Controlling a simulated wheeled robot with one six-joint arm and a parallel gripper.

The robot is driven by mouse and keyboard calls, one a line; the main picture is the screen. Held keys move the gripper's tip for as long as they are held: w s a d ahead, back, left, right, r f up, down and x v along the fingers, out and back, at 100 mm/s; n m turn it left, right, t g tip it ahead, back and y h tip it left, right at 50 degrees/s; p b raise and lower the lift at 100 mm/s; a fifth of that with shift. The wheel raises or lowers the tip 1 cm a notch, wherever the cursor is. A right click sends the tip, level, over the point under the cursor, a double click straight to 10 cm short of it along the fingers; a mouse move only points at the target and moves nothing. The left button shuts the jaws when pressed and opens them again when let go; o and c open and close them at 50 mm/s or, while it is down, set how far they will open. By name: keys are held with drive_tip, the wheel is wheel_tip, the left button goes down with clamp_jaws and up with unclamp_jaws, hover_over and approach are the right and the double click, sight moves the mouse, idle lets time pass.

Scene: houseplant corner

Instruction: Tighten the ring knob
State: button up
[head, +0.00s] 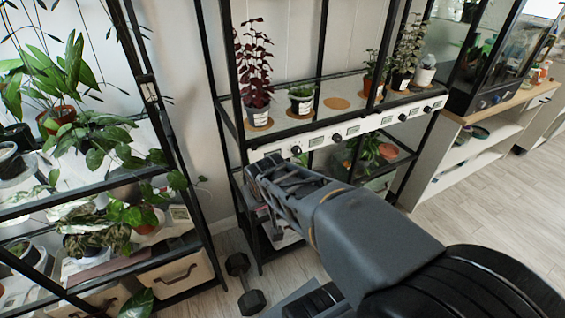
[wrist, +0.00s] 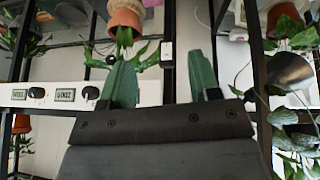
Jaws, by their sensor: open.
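A white control panel (head: 330,137) with several small displays and dark round knobs runs along the front of the middle shelf rack. One knob (head: 296,150) is near the panel's left end, and others (head: 403,117) sit farther right. I cannot tell which is the ring knob. In the wrist view, the panel shows at left with two knobs, one far left (wrist: 36,92) and one (wrist: 90,93) just left of the fingers. My gripper (wrist: 162,78) is open, its two green fingers apart with nothing between them. In the head view, my arm hides part of the area below the panel.
Potted plants (head: 257,115) stand on the shelf above the panel. A plant rack (head: 180,165) is at the left, its black posts upright. A dumbbell (head: 245,283) lies on the floor between the racks. A wooden-topped cabinet (head: 465,160) is at right, with open floor before it.

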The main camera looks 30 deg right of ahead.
drive_tip(key=w+d+f+t+h+b, duration=0.2)
drive_tip(key=w+d+f+t+b, duration=0.15)
drive_tip(key=d, duration=0.45)
drive_tip(key=w+d+f+t+h+b, duration=0.1)
drive_tip(key=w+d+f+t+b, duration=0.25)
drive_tip(key=d, duration=0.35)
drive_tip(key=n+t+y+b, duration=0.2)
drive_tip(key=t+y+b, duration=0.1)
drive_tip(key=t+b, duration=0.25)
approach(288, 162)
drive_tip(key=w, duration=0.3)
drive_tip(key=w+b, duration=0.1)
drive_tip(key=w, duration=0.2)
drive_tip(key=w+d+b, duration=0.1)
drive_tip(key=w, duration=0.2)
drive_tip(key=shift+w+f, duration=0.1)
drive_tip(key=shift+w, duration=0.3)
drive_tip(key=shift+c, duration=0.2)
drive_tip(key=c, duration=0.9)
